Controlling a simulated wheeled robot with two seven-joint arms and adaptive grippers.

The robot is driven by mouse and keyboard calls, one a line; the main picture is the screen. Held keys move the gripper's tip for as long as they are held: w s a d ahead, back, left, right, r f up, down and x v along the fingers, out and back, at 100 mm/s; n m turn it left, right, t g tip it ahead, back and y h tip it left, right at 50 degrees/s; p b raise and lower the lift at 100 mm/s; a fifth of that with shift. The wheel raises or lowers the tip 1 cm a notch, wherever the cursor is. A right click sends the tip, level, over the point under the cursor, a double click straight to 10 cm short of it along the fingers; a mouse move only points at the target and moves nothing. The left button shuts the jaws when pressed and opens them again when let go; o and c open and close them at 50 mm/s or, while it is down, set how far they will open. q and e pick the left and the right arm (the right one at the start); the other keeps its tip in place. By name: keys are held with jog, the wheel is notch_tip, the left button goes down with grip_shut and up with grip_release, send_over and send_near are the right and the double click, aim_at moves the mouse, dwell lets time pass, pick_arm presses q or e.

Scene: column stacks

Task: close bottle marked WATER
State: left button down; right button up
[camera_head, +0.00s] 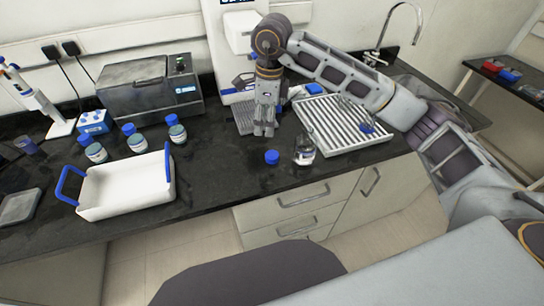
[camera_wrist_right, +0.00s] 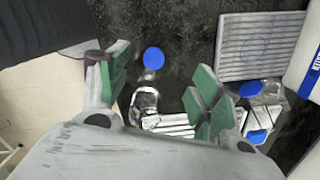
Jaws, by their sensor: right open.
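A clear open bottle (camera_head: 304,152) with a pale label stands on the dark bench, left of the slotted rack; I cannot read its label. A loose blue cap (camera_head: 271,157) lies on the bench to its left. In the right wrist view the blue cap (camera_wrist_right: 153,58) and the clear bottle (camera_wrist_right: 145,99) show between the green-padded fingers. My right gripper (camera_head: 264,131) points down, empty and open, above the bench behind the cap, apart from both. It also shows in the right wrist view (camera_wrist_right: 160,80). My left gripper is not in view.
A white slotted rack (camera_head: 345,131) holding blue-capped items is right of the bottle. A grey grate (camera_wrist_right: 258,45) lies behind the gripper. A white tray (camera_head: 128,190) with blue handles and several blue-capped bottles (camera_head: 136,143) are at left. The front bench edge is near the cap.

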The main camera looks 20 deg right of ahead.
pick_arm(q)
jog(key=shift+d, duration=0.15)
pick_arm(e)
jog(key=shift+s+d+n+g+h, duration=0.3)
jog(key=shift+s+d+n+h, duration=0.15)
jog(key=shift+d+n, duration=0.35)
jog(key=shift+f, duration=0.1)
send_over(271, 154)
jog(key=f, duration=0.8)
jog(key=shift+s+d+p, duration=0.15)
jog(key=shift+s+p, duration=0.15)
jog(key=shift+f, duration=0.25)
jog(key=shift+w+a+f+p, duration=0.1)
jog(key=shift+f+p, duration=0.2)
jog(key=shift+f, duration=1.05)
jog(key=shift+w+a+f+p, duration=0.1)
jog(key=shift+f+p, duration=0.15)
jog(key=shift+f, duration=1.05)
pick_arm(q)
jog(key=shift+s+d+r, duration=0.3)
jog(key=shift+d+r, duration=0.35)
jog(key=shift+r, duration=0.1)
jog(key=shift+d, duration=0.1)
